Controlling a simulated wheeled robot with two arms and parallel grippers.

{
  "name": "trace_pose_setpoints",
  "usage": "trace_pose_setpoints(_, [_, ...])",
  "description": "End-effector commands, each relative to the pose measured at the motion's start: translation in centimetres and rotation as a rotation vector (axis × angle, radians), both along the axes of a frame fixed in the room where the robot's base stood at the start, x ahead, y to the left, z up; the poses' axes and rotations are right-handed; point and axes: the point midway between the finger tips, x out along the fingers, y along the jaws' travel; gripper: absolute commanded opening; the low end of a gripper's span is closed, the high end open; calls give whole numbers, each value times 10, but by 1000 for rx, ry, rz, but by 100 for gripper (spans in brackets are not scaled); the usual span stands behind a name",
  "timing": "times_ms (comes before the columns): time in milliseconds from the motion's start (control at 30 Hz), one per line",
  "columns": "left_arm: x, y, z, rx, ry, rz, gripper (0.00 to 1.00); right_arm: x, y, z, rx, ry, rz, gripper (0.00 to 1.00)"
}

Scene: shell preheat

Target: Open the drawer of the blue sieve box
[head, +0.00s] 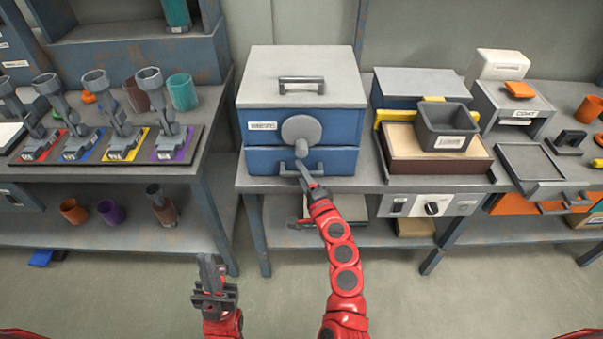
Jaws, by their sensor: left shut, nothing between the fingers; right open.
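The blue sieve box (344,124) stands on the grey bench in the head view, with a grey lid (260,65) and a round grey knob on its front. Its drawer (340,160) is the lower blue panel and looks flush with the box. The drawer's grey handle (285,168) is partly hidden by my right gripper (303,170). My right gripper is open at the handle; whether it touches the handle I cannot tell. My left gripper (208,264) is shut and empty, low in front of the gap between the benches, away from the box.
To the right of the box are a brown-sided box (425,170) and a dark grey bin (447,118). On the left bench, a dark tray (20,157) holds several grey tools on coloured pads. The floor in front is clear.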

Motion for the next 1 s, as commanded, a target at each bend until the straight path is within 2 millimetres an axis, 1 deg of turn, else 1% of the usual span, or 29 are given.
trace_pose_setpoints(233, [0,0,0,0,0,0,0,1,0,0,-1,0,0,48])
trace_pose_setpoints(500, [0,0,0,0,0,0,0,1,0,0,-1,0,0,0])
trace_pose_setpoints(1000, [0,0,0,0,0,0,0,0,0,0,-1,0,1,0])
